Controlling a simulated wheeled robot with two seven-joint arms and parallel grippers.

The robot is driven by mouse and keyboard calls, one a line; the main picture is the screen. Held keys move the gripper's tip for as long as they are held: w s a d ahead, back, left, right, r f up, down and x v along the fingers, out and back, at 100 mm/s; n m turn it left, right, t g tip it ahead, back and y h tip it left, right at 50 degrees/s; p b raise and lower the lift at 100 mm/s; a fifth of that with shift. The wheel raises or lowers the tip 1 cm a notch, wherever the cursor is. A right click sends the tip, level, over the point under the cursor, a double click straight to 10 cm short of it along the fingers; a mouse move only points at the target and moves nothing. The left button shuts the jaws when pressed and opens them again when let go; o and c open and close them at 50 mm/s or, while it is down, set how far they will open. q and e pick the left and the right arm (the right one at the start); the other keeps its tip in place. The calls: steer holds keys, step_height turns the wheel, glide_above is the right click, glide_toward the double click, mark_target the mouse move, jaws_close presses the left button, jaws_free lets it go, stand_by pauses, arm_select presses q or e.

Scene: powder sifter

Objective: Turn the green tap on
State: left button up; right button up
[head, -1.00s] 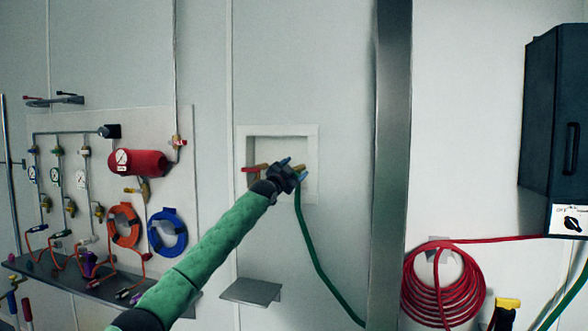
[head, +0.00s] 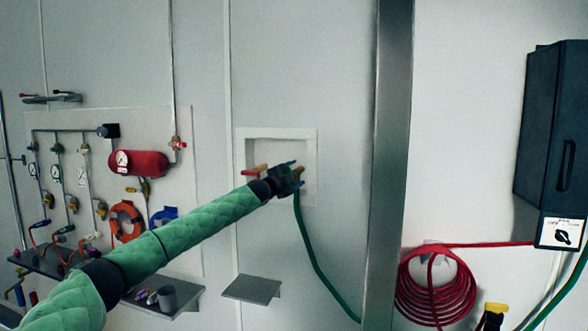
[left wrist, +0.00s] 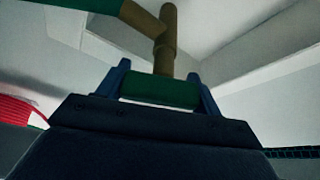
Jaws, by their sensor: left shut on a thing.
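The green tap is on a brass valve inside a recessed white wall box (head: 312,165). Its green handle (left wrist: 160,92) shows in the left wrist view, across the gap between the two blue fingers. The brass valve body (left wrist: 165,40) stands just beyond the handle. My left gripper (head: 294,174) is at the box in the head view and is shut on the green handle. It hides most of the tap there. A green hose (head: 306,240) hangs down from the tap. My right gripper is in neither view.
A red-handled tap (head: 254,171) sits in the same box, close left of my gripper. A small grey shelf (head: 251,289) juts out below. A metal post (head: 391,150) stands to the right. A gauge panel with a red cylinder (head: 138,163) is at the left.

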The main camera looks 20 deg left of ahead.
arm_select(q)
steer(key=shift+m, duration=0.3)
steer(key=shift+m+g+p, duration=0.5)
steer(key=shift+m+p, duration=0.6)
steer(key=shift+p, duration=0.35)
steer(key=shift+d+f+m+g+p, duration=0.15)
steer(key=shift+f+m+g+p, duration=0.2)
steer(key=shift+m, duration=0.65)
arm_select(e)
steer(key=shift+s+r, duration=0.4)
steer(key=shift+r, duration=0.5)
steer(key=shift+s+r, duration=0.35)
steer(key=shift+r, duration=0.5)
arm_select(q)
steer(key=shift+f, duration=0.1)
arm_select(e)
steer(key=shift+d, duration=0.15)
arm_select(q)
steer(key=o, duration=1)
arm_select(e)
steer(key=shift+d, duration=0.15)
